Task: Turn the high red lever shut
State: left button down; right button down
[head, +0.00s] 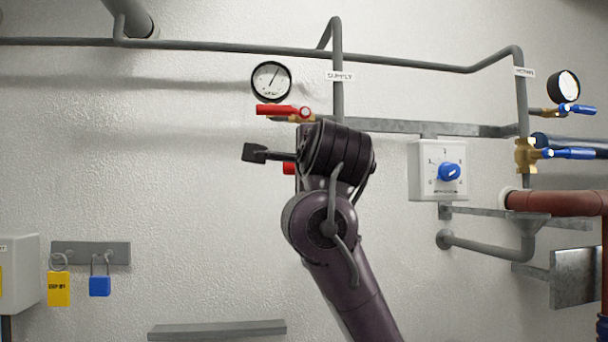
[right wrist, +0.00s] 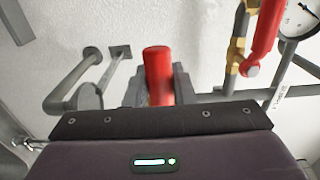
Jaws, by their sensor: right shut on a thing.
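A red lever (head: 284,110) on a brass fitting lies level under the gauge on the supply side; it also shows at the upper right of the right wrist view (right wrist: 266,32). A second red handle (head: 289,168) shows just below it, mostly hidden behind my right arm in the head view. In the right wrist view my right gripper (right wrist: 161,92) is shut on this second red handle (right wrist: 158,62), with one finger on each side and its rounded end sticking out. The handle's pivot is hidden. My left gripper is in neither view.
The supply gauge (head: 271,81) and supply pipe (head: 338,90) are close to my right wrist. A dial box (head: 438,185) hangs to the right, with blue levers (head: 572,153) beyond. Padlocks (head: 100,285) hang at lower left. The wall left of my arm is mostly clear.

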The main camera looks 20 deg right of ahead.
jog(key=shift+r, duration=0.2)
jog(key=c, duration=1.2)
grip_release()
jog(key=shift+f, duration=0.1)
jog(key=shift+s, duration=0.1)
jog(key=shift+s+f+b, duration=0.15)
jog(key=shift+s+b, duration=0.15)
jog(key=shift+b, duration=0.1)
jog(key=b+v, duration=0.3)
jog(key=v, duration=0.4)
jog(key=shift+b, duration=0.3)
